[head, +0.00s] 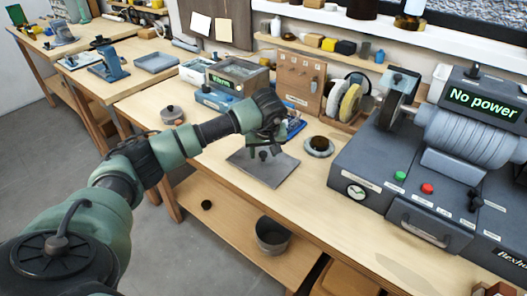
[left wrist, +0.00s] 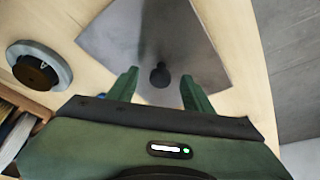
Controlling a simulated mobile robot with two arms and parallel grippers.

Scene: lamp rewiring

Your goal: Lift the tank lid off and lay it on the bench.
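A flat grey square plate with a small black knob, which looks like the tank lid (head: 248,168), lies on the bench near its front edge. It also shows in the left wrist view (left wrist: 105,38), its knob (left wrist: 160,76) standing between my fingers. My left gripper (head: 263,155) points down just above the plate. Its two fingers are apart, one on each side of the knob, with gaps visible in the left wrist view (left wrist: 158,92). My right gripper is not in view.
A round grey piece with a dark centre (head: 319,146) lies right of the plate. A large grey machine reading "No power" (head: 430,150) fills the right end. Bare bench (head: 330,195) lies right of the plate.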

